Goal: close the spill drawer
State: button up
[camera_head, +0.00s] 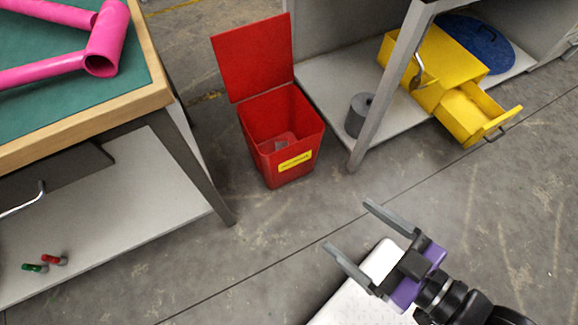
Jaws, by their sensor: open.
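A yellow cabinet (431,60) sits on the grey lower shelf at the upper right. Its yellow drawer (462,117) is pulled out toward the lower right, and a dark handle (497,134) shows on the drawer front. My gripper (356,226) is at the lower middle right, with its two grey fingers apart and nothing between them. It is well away from the drawer, to the lower left of it. A grey table leg (391,84) hides part of the yellow cabinet's left side.
A red bin (311,132) with its lid up stands on the floor. A grey cylinder (358,115) and a blue round lid (474,45) are on the shelf. A bench with pink tubes (106,38) is at left. Floor between gripper and drawer is clear.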

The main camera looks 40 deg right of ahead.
aim_at(467, 112)
jog(key=z, duration=2.4)
jog(key=i+j, duration=0.85)
